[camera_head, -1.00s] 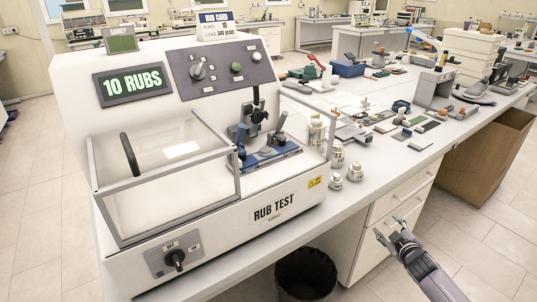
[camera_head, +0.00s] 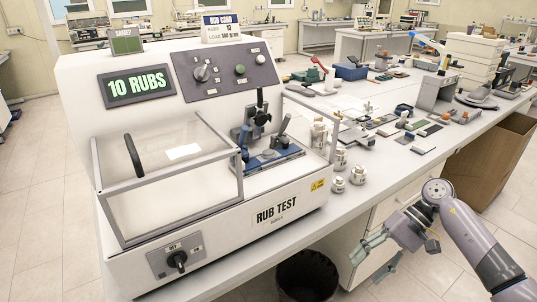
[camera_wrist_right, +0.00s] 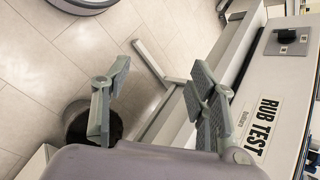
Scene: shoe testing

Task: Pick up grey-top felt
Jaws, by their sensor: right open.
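Several small flat pieces lie on the bench right of the rub tester in the head view, among them a grey one (camera_head: 423,150) and a dark one (camera_head: 430,130). They are too small for me to tell which is the grey-top felt. My right gripper (camera_head: 370,262) is open and empty, in front of the bench drawers and pointing left, well apart from the flat pieces. Its two spread fingers also show in the right wrist view (camera_wrist_right: 160,80), with the floor and the tester's front beyond. My left gripper is not in view.
The white rub tester (camera_head: 220,215) fills the left of the bench. Small metal weights (camera_head: 338,185) stand beside it. The bench's front edge lies between my gripper and the pieces.

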